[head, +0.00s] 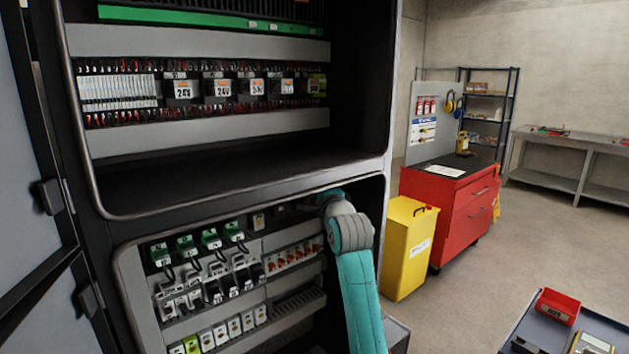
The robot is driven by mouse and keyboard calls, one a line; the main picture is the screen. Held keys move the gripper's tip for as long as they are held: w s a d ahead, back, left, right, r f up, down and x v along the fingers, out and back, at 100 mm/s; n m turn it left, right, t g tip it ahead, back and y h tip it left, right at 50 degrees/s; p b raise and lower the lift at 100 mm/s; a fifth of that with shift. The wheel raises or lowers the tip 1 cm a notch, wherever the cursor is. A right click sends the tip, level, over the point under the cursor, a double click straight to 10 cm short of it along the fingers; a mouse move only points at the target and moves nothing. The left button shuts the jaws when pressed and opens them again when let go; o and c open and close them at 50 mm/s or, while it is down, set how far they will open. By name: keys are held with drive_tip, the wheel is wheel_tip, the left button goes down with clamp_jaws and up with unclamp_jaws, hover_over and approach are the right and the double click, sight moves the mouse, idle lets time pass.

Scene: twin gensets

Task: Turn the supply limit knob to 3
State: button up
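I cannot make out a knob marked supply limit or any scale with a 3. The open lower cabinet bay (130,280) holds a panel with rows of small green, grey, white and orange devices. My teal and grey arm reaches up into this bay at its right side. My gripper (300,208) is dark and small against the dark upper part of the bay, left of the arm's end. Its fingers cannot be told apart, and what they touch is hidden or too dark to see.
The upper bay (230,165) holds rows of terminals and 24V modules. The cabinet's right frame edge (381,190) stands close to my arm. A yellow bin (402,250) and a red tool cabinet (450,215) are to the right. A cart (590,325) is at lower right, with clear floor between.

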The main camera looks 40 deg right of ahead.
drive_tip(key=shift+x, duration=1.25)
drive_tip(key=shift+c, duration=0.2)
clamp_jaws()
drive_tip(key=shift+d+f+n+t+y, duration=0.1)
drive_tip(key=shift+n+t+y, duration=1)
drive_tip(key=shift+n, duration=2.35)
drive_tip(key=shift+d+f+n+t+y, duration=0.15)
drive_tip(key=shift+n+t+y, duration=0.2)
drive_tip(key=shift+n+y, duration=2.25)
drive_tip(key=shift+d+n+t+y, duration=0.1)
drive_tip(key=shift+n+t+y, duration=0.6)
drive_tip(key=shift+n, duration=3.85)
